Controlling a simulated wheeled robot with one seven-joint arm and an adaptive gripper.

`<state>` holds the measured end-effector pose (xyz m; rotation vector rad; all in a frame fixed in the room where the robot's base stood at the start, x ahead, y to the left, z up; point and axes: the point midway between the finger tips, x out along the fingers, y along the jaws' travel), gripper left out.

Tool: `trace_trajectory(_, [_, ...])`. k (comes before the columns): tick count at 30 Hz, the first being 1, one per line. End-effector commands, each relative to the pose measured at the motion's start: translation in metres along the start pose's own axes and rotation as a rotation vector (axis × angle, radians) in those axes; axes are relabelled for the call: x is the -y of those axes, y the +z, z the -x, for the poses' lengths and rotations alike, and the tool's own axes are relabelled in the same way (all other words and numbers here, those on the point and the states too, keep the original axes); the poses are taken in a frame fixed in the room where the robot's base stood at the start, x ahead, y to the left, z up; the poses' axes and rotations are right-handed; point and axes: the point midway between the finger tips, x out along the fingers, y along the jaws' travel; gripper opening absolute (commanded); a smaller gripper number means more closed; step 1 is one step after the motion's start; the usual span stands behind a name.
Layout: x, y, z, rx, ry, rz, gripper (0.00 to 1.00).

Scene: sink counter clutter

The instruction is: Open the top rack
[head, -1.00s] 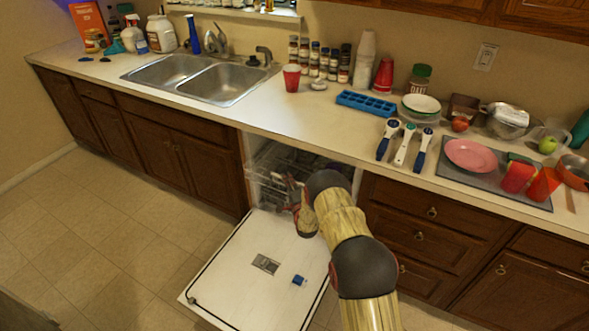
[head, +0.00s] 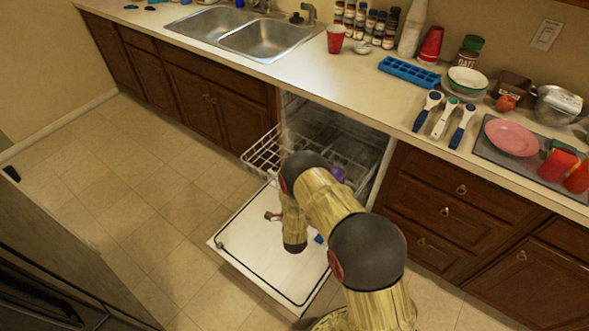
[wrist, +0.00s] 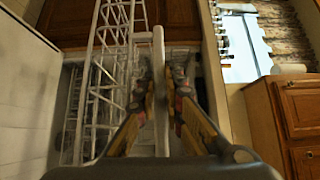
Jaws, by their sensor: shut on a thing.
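The white wire top rack (head: 262,155) sticks out of the open dishwasher, over its lowered door (head: 255,265). In the wrist view the rack's wires (wrist: 108,65) stand to the left of the fingers. My gripper (wrist: 162,95) is shut on a pale upright bar (wrist: 159,60), which looks like the rack's front rim. In the head view my arm hides most of the grip and part of the rack. A purple item (head: 338,174) shows by the rack, partly hidden by my arm.
The counter (head: 330,90) above holds a red cup (head: 336,39), a blue ice tray (head: 409,71) and other clutter. Wooden drawers (head: 450,205) stand right of the dishwasher. The tiled floor (head: 130,215) left of the door is clear.

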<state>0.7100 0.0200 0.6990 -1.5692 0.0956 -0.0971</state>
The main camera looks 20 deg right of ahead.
Motion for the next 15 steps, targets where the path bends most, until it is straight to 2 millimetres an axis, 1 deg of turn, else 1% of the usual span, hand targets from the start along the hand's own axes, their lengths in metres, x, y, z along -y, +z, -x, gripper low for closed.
trace_trajectory(1, [-0.003,0.008,0.009,0.004,0.008,0.002,0.0])
trace_trajectory(6, [-0.003,0.023,0.024,0.002,0.007,0.002,0.0])
trace_trajectory(9, [-0.003,0.028,0.029,0.001,0.007,0.002,0.0])
trace_trajectory(15, [-0.003,0.032,0.034,0.001,0.007,0.002,0.0])
